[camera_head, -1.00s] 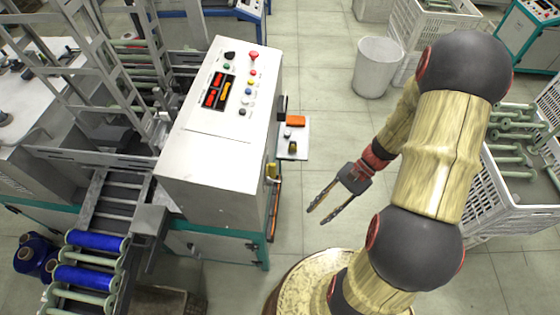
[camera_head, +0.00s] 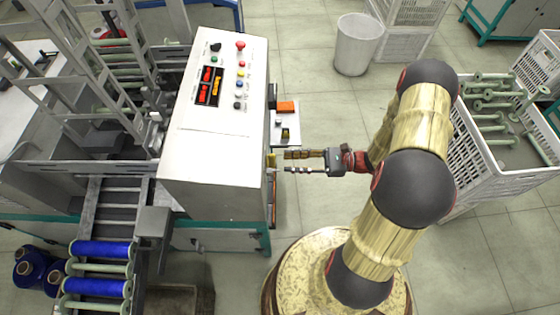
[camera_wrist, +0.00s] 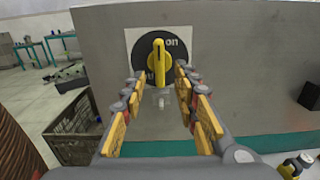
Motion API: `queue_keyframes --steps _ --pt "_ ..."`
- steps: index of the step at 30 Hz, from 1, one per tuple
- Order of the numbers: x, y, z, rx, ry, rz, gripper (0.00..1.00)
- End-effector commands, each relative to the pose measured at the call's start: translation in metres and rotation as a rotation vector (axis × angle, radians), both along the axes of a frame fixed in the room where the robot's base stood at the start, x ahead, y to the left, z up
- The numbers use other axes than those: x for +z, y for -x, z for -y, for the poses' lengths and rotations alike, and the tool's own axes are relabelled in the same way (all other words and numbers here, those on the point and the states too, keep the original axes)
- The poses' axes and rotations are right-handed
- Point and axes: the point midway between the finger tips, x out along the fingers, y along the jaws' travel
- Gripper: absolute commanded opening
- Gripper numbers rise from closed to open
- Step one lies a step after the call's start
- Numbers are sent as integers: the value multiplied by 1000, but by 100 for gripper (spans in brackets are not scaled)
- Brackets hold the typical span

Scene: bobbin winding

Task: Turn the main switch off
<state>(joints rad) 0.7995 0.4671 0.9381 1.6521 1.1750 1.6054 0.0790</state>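The main switch is a black disc with an upright yellow handle (camera_wrist: 159,55) on a white plate, on the grey end wall of the machine cabinet. The word "on" shows at its upper right; a lower label is partly hidden. In the head view the yellow handle (camera_head: 271,160) shows edge-on at the cabinet's right side. My gripper (camera_head: 287,162) is open and level, pointing left at the switch, its tips close to it. In the wrist view my gripper (camera_wrist: 160,77) has one finger on each side of the handle's lower part. Contact cannot be told.
The white control cabinet (camera_head: 185,170) carries buttons and red displays on top. A small side shelf (camera_head: 288,130) with an orange item is just behind my gripper. A white bin (camera_head: 356,45) and a crate of green bobbins (camera_head: 510,172) stand to the right.

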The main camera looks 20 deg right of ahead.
Motion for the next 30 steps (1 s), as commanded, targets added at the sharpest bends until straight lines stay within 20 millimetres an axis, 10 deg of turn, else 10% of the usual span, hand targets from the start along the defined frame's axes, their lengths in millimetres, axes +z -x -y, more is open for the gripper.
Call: queue_keyframes --steps 20,30 --pt "0 -16 -39 0 2 0 30" --pt "0 -16 -39 1 2 0 10"
